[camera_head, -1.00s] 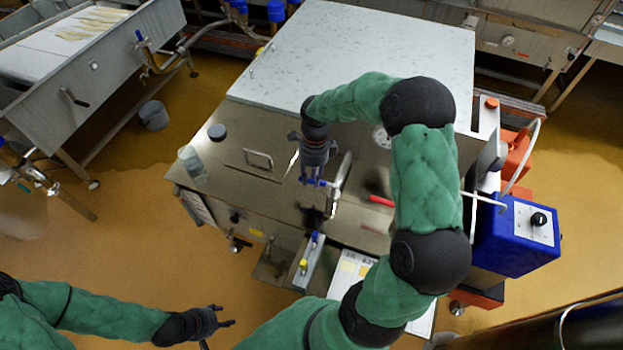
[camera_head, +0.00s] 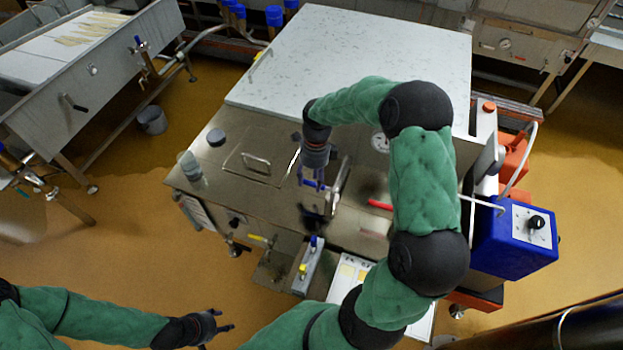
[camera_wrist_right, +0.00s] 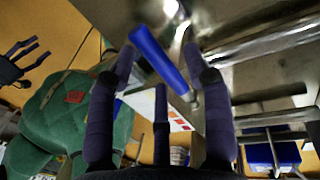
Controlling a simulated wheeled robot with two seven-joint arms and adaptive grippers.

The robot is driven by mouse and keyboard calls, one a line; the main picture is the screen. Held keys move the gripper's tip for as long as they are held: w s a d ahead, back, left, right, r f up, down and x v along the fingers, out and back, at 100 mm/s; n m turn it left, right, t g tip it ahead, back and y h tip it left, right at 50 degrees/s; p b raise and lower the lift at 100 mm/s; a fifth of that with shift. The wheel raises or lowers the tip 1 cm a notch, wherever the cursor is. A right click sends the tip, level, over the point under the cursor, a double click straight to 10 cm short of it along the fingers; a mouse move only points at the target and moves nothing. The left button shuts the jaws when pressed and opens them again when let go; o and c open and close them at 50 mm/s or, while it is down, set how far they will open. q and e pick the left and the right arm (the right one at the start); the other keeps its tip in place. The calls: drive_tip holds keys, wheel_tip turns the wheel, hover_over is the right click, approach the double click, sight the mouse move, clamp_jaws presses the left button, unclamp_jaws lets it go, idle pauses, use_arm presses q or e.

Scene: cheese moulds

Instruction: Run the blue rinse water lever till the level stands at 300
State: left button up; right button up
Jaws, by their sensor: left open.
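The blue lever (camera_head: 314,184) sits on the metal top of the vat at its front middle. In the right wrist view the blue lever (camera_wrist_right: 160,58) lies slantwise at the fingertips of my right gripper (camera_wrist_right: 160,65). In the head view my right gripper (camera_head: 313,198) points down at the lever. Its fingers are spread apart; whether they touch the lever is unclear. My left gripper (camera_head: 222,322) is open and empty at the bottom left, away from the vat. A round dial (camera_head: 380,141) is partly behind my right arm, and its reading is too small to tell.
A red handle (camera_head: 379,204) lies right of the blue lever. A metal pipe (camera_head: 340,185) rises close beside my right gripper. A blue control box (camera_head: 515,235) hangs at the right.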

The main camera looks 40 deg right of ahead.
wheel_tip(320, 180, up, 12)
drive_tip(key=w+d, duration=0.1)
drive_tip(key=d, duration=0.1)
idle(0.5)
drive_tip(key=shift+f, duration=0.15)
idle(1.9)
